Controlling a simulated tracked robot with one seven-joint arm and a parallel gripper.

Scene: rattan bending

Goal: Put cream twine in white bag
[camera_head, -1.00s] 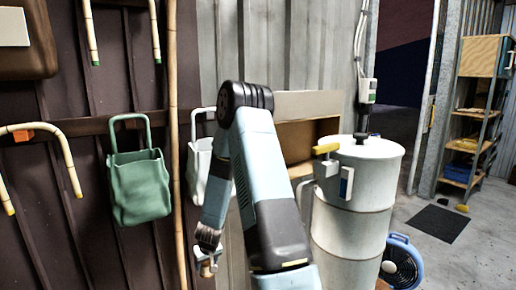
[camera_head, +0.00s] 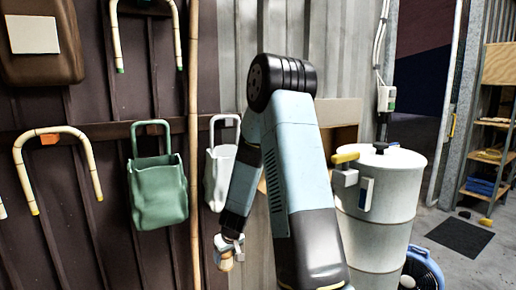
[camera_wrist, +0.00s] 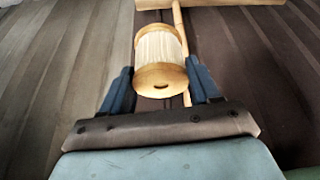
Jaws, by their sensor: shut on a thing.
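The cream twine (camera_wrist: 159,48) is wound on a wooden spool and sits between the two blue fingers of my gripper (camera_wrist: 160,82) in the wrist view. My gripper (camera_head: 226,262) is shut on it, and the twine also shows small in the head view (camera_head: 224,254). The white bag (camera_head: 219,172) hangs by its handle on the wall, right of the bamboo pole. My arm covers its right part. My gripper is below the white bag and a little to its right. The bag's inside is hidden.
A green bag (camera_head: 158,192) hangs left of the bamboo pole (camera_head: 194,120). A white barrel (camera_head: 378,215) stands at right, with a blue fan (camera_head: 425,268) beside it. A cardboard box (camera_head: 341,112) is behind my arm. Curved rattan canes hang on the left wall.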

